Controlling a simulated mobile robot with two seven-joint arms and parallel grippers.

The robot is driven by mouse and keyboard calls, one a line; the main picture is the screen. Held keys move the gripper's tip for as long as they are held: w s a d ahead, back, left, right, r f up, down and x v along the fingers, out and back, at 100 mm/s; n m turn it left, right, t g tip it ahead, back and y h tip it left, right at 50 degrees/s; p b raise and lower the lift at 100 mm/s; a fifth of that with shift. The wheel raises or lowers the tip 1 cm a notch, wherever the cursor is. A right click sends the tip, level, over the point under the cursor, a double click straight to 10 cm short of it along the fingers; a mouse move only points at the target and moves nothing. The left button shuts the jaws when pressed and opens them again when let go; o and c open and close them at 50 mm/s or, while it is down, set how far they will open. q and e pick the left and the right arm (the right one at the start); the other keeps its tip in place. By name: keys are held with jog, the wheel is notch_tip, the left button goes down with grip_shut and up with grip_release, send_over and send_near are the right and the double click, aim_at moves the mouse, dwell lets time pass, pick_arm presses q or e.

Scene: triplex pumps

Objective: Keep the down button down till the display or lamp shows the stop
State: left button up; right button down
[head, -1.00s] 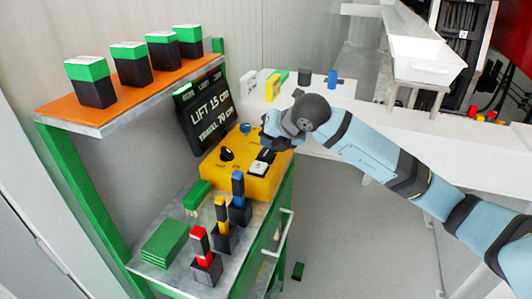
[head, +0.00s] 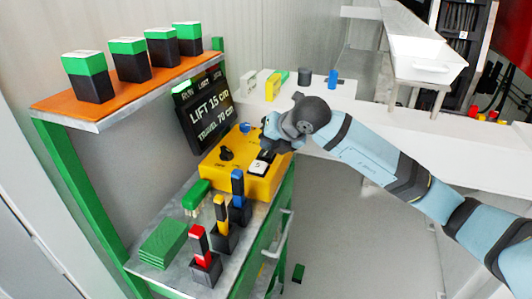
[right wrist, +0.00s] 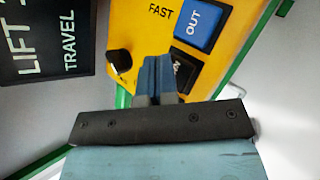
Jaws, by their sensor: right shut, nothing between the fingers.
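The yellow control box (head: 222,178) sits on the bench with a black knob (head: 226,153), a blue button (head: 245,128), a black button (head: 266,156) and a white button (head: 258,168). I cannot read which is the down button. My right gripper (head: 266,143) is shut and empty, over the box's far right part. In the right wrist view its fingers hide part of the panel, beside a partly covered black button (right wrist: 184,78) and near the blue OUT button (right wrist: 198,26). Contact cannot be told. The display (head: 208,112) reads LIFT 15 cm, TRAVEL 70 cm; its top-left corner is green.
A shelf (head: 120,92) with several green-and-black blocks stands above left. Red, yellow and blue-topped pieces (head: 205,260) and green plates (head: 163,243) lie on the bench in front. A white table (head: 400,120) with small blocks is behind my right arm.

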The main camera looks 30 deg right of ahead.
aim_at(268, 152)
jog(key=shift+f+b, duration=0.45)
jog(key=shift+f, duration=0.05)
jog(key=shift+r, duration=0.1)
dwell(3.0)
jog(key=shift+r+p, duration=0.5)
jog(key=shift+r, duration=0.35)
jog(key=shift+r, duration=0.4)
jog(key=shift+r+p, duration=1.4)
jog(key=shift+r, duration=0.75)
jog(key=shift+s+f, duration=0.1)
